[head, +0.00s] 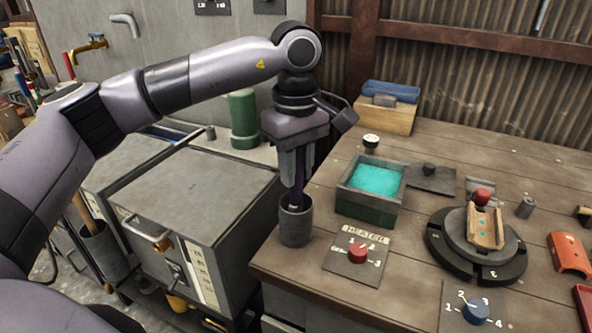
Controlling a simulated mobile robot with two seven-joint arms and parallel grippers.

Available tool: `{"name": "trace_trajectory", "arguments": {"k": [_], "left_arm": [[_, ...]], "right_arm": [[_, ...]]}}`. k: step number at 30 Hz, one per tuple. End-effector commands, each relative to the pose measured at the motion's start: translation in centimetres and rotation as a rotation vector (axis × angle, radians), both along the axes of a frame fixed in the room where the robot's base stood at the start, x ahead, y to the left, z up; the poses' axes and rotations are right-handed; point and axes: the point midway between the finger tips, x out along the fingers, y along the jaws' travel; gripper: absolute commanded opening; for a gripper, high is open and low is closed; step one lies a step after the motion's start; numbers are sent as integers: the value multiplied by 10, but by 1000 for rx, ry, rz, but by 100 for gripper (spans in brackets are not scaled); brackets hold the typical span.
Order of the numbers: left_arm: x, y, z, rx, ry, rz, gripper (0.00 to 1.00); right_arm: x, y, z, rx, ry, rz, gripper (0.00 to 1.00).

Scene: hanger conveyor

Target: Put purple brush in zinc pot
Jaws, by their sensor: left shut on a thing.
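The purple brush (299,188) is a thin, dark purple upright stick. The zinc pot (295,227) is a small grey cylinder standing at the left edge of the wooden workbench. My left gripper (298,165) points straight down above the pot and is shut on the upper part of the brush. The lower end of the brush goes down behind the pot's near rim and looks to be inside its mouth; the tip is hidden, so I cannot tell whether it touches the bottom. My right gripper is not in view.
A tray of turquoise liquid (372,182) stands right of the pot. A heater panel with a red knob (358,252) lies in front. A round dark turntable (474,249) holds a tan piece. A grey cabinet (190,215) stands left of the bench.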

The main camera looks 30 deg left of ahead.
Motion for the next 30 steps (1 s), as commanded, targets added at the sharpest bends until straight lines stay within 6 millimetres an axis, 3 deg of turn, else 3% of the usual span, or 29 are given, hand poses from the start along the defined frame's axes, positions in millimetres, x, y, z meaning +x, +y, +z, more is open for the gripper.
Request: {"name": "trace_trajectory", "arguments": {"k": [3, 13, 14, 16, 28, 30], "left_arm": [[0, 0, -11, -1, 1, 1, 0], [0, 0, -16, -1, -1, 0, 0], [0, 0, -16, -1, -1, 0, 29], [0, 0, -15, 0, -1, 0, 51], [0, 0, -14, -1, -2, 0, 51], [1, -1, -3, -2, -5, -1, 51]], "right_arm": [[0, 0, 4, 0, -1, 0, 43], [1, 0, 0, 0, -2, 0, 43], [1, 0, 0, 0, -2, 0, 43], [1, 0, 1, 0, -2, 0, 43], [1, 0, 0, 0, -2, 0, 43], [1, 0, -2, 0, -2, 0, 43]]}}
